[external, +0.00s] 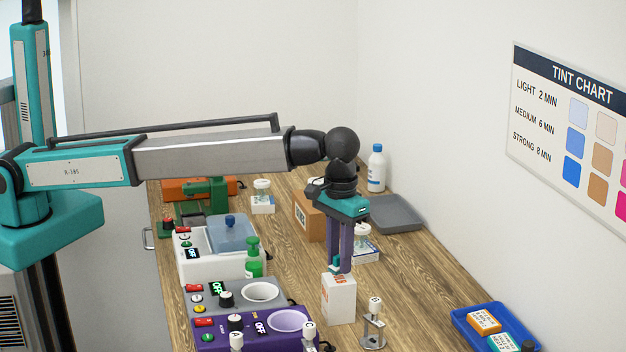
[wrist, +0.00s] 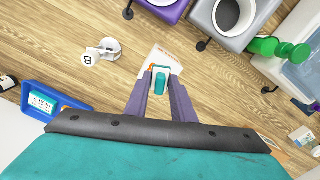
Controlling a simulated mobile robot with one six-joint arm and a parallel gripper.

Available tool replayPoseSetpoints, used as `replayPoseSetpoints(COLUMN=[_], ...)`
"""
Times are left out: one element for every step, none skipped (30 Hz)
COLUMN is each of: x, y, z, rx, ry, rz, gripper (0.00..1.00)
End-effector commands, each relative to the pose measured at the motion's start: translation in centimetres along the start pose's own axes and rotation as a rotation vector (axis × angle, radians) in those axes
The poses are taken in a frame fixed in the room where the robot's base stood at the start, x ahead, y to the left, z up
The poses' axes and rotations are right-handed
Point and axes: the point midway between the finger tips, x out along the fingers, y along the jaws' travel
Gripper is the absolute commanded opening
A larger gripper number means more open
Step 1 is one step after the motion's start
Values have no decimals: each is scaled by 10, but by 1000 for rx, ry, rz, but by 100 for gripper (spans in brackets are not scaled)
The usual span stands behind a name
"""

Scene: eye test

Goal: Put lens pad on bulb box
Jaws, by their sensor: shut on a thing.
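My gripper (external: 341,268) points down, its two purple fingers shut on a small teal and white piece, which I take as the lens pad (external: 334,266). In the wrist view the lens pad (wrist: 159,82) sits between the fingertips of my gripper (wrist: 160,77). A white box with orange print, which looks like the bulb box (external: 340,302), stands upright on the bench directly below. In the wrist view the bulb box (wrist: 165,54) shows partly behind the pad and fingers. The pad is at or just above the box top; I cannot tell if they touch.
A small metal stand (external: 373,330) with a white round top is close to the box's right. A purple machine (external: 250,335) and a grey machine (external: 232,300) are at left. A green bottle (external: 253,262) stands behind.

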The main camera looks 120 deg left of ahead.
Motion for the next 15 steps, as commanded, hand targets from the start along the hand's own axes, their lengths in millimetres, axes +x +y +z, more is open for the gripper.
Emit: replayPoseSetpoints(x=[3,5,9,11,12,14,14,15,15,15,15,15,15,15,15], y=[0,0,0,0,0,0,0,0,0,0,0,0,0,0,0], z=[0,0,0,0,0,0,0,0,0,0,0,0,0,0,0], rx=[0,0,0,0,0,0,0,0,0,0,0,0,0,0,0], ry=[0,0,0,-1,0,0,0,0,0,0,0,0,0,0,0], rz=[0,0,-1,-1,-1,0,0,0,0,0,0,0,0,0,0], gripper=[2,2,2,2,2,2,2,2,2,2,2,2,2,2,2])
